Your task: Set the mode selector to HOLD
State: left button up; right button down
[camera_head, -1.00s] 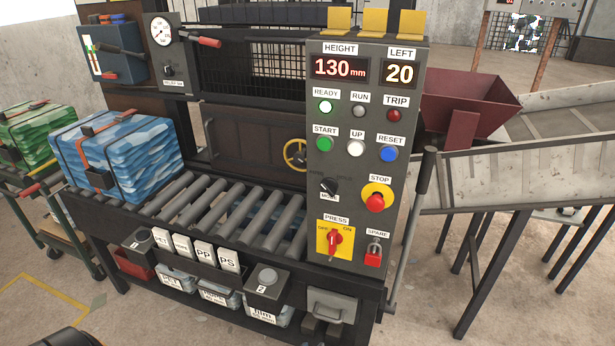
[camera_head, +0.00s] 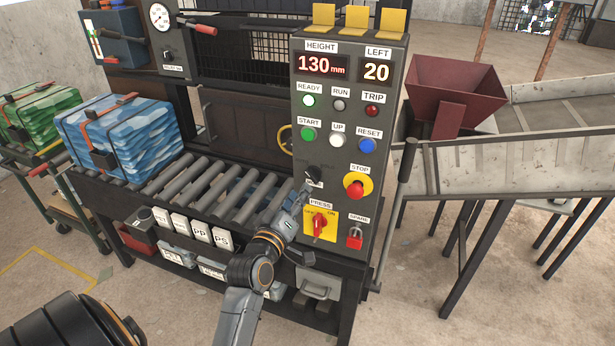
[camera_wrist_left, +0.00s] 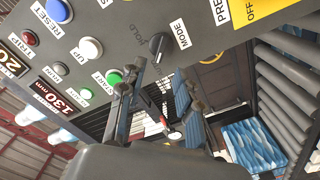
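The mode selector (camera_head: 313,174) is a black knob on the grey control panel (camera_head: 343,195), under the START and UP buttons. It also shows in the left wrist view (camera_wrist_left: 158,46), with the MODE label to its right and the HOLD marking (camera_wrist_left: 137,34) on its left. I cannot tell for sure which position it points to. My left gripper (camera_head: 302,193) is close to the panel, just below the knob in the head view. In the left wrist view its two fingers (camera_wrist_left: 160,70) are spread with nothing between them. The knob lies just beyond the fingertips. My right gripper is not in view.
Close by on the panel are the red PRESS switch (camera_head: 319,226) on a yellow plate, the STOP button (camera_head: 356,187), the START button (camera_head: 307,134) and a red padlock (camera_head: 355,238). The roller conveyor (camera_head: 215,190) with a blue bale (camera_head: 122,135) stands left of the panel.

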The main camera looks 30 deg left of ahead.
aim_at(310, 177)
pick_arm(q)
jog(key=p+x, duration=0.1)
jog(key=x, duration=0.5)
jog(key=shift+w, duration=0.4)
jog(key=shift+a, duration=0.1)
grip_shut()
